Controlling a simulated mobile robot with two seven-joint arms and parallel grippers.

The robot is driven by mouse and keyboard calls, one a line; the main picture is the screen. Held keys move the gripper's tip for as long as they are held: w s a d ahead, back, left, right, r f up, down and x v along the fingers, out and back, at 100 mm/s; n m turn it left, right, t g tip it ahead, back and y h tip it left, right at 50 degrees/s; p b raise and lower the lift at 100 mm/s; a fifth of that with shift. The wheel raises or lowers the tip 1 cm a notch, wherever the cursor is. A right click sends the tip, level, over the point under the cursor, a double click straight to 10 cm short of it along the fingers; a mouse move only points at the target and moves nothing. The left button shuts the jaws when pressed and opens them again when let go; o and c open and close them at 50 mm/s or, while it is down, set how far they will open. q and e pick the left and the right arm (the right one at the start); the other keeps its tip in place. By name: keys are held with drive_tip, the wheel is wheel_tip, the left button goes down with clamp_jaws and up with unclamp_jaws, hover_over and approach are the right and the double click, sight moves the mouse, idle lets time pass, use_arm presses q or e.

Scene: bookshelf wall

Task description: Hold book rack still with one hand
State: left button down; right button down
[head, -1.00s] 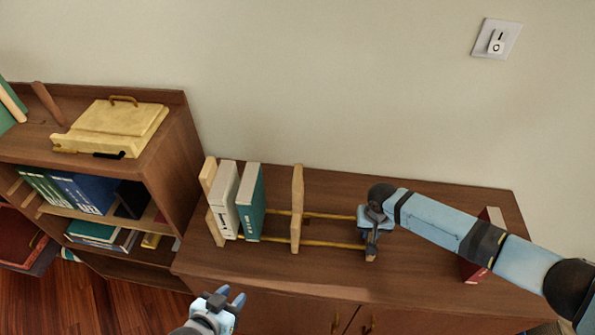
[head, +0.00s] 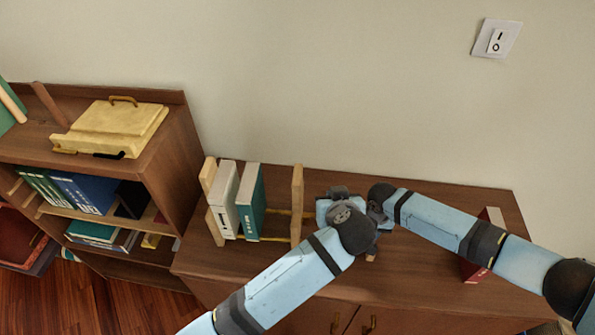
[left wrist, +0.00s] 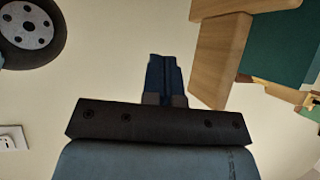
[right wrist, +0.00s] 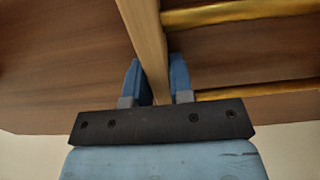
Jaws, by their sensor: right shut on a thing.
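The wooden book rack (head: 297,205) stands on the low cabinet, with upright panels joined by gold rods. A white book (head: 223,200) and a teal book (head: 251,203) stand at its left end. My right gripper (right wrist: 157,65) is shut on the rack's right end panel (right wrist: 143,30), one finger on each side. In the head view my left arm hides this grip. My left gripper (left wrist: 165,58) has its fingers together with nothing visible between them. It is above the rack's right part, apart from the wooden panel (left wrist: 217,50) in the left wrist view.
A red book (head: 474,270) stands on the cabinet top (head: 420,285) behind my right arm. A bookshelf (head: 175,150) with books and a yellow box (head: 115,125) stands at the left. The cabinet's front left is clear.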

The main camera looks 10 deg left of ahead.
sight(255, 171)
use_arm(q)
drive_tip(key=w+a+r+n+y, duration=0.1)
drive_tip(key=w+a, duration=0.2)
drive_tip(key=a, duration=0.2)
drive_tip(key=shift+w+a+r+n+y, duration=0.15)
drive_tip(key=shift+w+r+n+y, duration=0.1)
drive_tip(key=shift+n+y, duration=0.05)
idle(0.4)
idle(2.0)
drive_tip(key=shift+t, duration=0.3)
drive_tip(key=shift+s+a, duration=0.15)
drive_tip(key=shift+a, duration=3.1)
drive_tip(key=shift+s+a, duration=0.15)
drive_tip(key=shift+a, duration=3.05)
drive_tip(key=shift+w+d, duration=0.1)
drive_tip(key=shift+d, duration=2.5)
wheel_tip(255, 171, up, 10)
